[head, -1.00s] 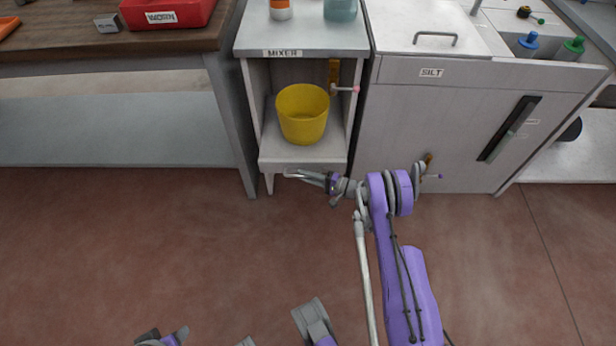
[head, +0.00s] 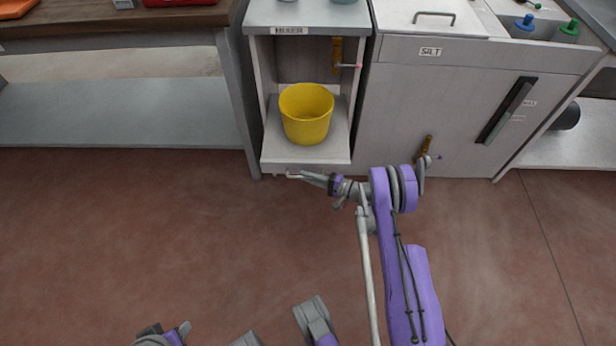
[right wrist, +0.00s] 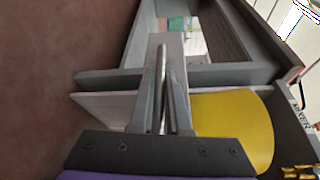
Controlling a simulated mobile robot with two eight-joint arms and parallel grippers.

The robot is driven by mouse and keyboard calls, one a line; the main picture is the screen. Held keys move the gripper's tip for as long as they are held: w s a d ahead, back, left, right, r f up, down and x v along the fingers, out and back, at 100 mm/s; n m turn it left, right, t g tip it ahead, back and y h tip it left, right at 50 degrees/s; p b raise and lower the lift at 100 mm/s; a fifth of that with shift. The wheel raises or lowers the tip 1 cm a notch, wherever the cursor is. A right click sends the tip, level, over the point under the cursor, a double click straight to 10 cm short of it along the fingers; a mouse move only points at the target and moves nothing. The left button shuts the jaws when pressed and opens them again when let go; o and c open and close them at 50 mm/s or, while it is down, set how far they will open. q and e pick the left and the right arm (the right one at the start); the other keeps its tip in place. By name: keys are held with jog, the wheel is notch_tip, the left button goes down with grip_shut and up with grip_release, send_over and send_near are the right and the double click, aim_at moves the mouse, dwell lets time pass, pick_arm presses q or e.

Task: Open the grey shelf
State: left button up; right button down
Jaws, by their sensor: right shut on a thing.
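The grey shelf (head: 280,158) is a pale board at the bottom of the grey mixer cabinet (head: 262,75). A yellow bucket (head: 306,115) stands upright on it. The shelf's front edge juts out past the cabinet's front. My right gripper (head: 300,176) is at the thin handle below that front edge and is shut on it. In the right wrist view, the fingers (right wrist: 163,95) close around a thin bar, with the yellow bucket (right wrist: 235,125) beside them. My left gripper cannot be made out.
A wooden-topped table (head: 120,22) with a lower shelf stands at the left. A cabinet labelled SILT (head: 430,110) with a dark vertical handle is close at the right. The reddish floor (head: 200,240) in front is clear apart from my own parts.

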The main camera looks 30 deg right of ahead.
jog(key=c, duration=0.9)
grip_release()
jog(key=p+v, duration=0.1)
jog(key=v, duration=0.9)
jog(key=shift+s+d+p, duration=0.3)
